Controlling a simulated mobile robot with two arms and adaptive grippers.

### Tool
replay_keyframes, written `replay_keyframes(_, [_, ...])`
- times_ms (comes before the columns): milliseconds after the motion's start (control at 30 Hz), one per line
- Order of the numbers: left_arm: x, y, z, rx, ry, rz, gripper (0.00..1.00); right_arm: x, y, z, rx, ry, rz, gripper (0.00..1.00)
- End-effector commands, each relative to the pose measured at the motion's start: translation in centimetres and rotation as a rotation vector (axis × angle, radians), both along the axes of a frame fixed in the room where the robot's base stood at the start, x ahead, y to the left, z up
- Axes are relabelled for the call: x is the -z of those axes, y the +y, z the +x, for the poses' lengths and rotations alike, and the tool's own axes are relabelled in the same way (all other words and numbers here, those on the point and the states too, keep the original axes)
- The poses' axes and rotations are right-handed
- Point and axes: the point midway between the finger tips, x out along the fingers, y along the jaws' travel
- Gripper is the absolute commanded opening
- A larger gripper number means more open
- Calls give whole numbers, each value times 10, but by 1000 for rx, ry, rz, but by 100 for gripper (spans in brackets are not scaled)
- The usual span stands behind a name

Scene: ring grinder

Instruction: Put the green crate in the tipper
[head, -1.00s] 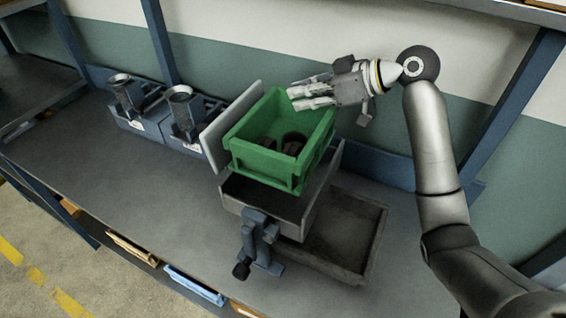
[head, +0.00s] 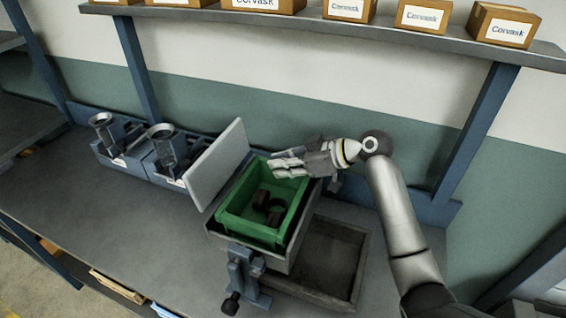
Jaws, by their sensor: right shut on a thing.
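The green crate (head: 248,231) sits down inside the grey tray of the tipper (head: 217,167), roughly level. A few dark ring-like parts lie in the crate. The tipper's pale plate stands tilted at the crate's left, and its dark blue clamp-like mount is at the front. My right gripper (head: 288,166) is at the crate's far right rim, shut on the crate; its fingers partly cover that rim. My left gripper is not in view.
A dark shallow tray (head: 338,262) lies on the bench right of the tipper. Two blue machines with grey funnels (head: 163,140) stand at the left. A shelf (head: 330,30) with several labelled boxes runs above. The bench's left front is clear.

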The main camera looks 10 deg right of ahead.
Motion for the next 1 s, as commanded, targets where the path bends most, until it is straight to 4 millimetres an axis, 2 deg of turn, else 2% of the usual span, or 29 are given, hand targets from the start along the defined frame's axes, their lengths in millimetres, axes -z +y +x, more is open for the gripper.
replay_keyframes(167, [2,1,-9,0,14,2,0,-1,0,0,0,-3,4,0])
replay_keyframes(200, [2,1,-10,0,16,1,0,1,0,0,0,-1,0,16])
replay_keyframes(367, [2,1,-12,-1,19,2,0,1,0,0,0,0,0,35])
replay_keyframes(733, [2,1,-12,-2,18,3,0,-1,-2,-1,0,-1,-1,35])
replay_keyframes(867, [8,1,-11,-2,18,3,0,-8,-16,-8,2,-3,-3,35])
replay_keyframes(1000, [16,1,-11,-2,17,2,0,-21,-38,-22,2,-4,-4,35])
